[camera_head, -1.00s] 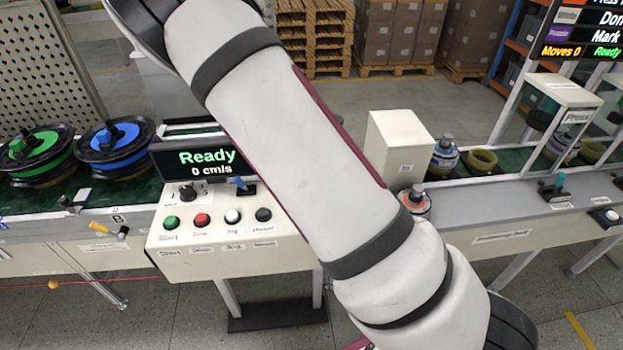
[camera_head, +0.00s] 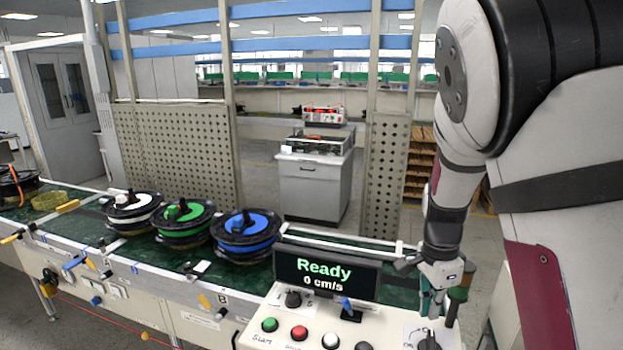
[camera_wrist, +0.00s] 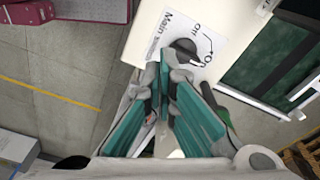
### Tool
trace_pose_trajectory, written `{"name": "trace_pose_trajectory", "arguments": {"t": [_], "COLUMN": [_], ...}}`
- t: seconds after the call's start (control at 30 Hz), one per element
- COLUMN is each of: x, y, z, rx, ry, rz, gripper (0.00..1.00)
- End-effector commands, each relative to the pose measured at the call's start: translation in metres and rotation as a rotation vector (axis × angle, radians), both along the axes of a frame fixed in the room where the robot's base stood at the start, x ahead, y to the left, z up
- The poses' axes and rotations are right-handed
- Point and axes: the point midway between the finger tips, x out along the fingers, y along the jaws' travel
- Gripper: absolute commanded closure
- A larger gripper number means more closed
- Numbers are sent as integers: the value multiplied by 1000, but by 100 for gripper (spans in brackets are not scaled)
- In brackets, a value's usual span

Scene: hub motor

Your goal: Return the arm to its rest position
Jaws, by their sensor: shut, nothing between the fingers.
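My arm reaches down along the right side of the head view. My gripper (camera_head: 436,306) points downward at the right end of the control panel (camera_head: 385,338). In the wrist view my gripper (camera_wrist: 166,80) has its teal fingers together with nothing held between them. A dark rotary knob (camera_wrist: 186,52) on a white "Main" switch label lies just beyond the fingertips in that view. I cannot tell whether the fingers touch the knob. The knob also shows below the gripper in the head view (camera_head: 429,343).
The display (camera_head: 325,271) reads "Ready, 0 cm/s". Green (camera_head: 269,324) and red (camera_head: 299,332) buttons sit below it. White (camera_head: 133,208), green (camera_head: 184,219) and blue (camera_head: 246,230) hub motors stand on the conveyor (camera_head: 70,222) to the left. A grey cabinet (camera_head: 313,185) stands behind.

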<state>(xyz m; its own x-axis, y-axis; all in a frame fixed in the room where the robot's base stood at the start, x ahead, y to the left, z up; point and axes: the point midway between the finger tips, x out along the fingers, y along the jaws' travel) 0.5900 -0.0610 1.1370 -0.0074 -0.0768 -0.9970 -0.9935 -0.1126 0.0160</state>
Motion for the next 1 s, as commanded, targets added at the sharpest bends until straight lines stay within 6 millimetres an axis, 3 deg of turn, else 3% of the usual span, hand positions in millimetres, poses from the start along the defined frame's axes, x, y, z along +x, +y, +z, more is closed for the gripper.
{"name": "trace_pose_trajectory", "arguments": {"t": [0.3,0.6,0.8,1.0], "x": [-43,-100,-143,-175], "y": [32,51,58,60], "z": [76,133,155,161], "rx": [135,73,-69,-221], "ry": [-132,-284,-351,-360], "rz": [433,876,1158,1359], "gripper": [100,100,100,100]}}
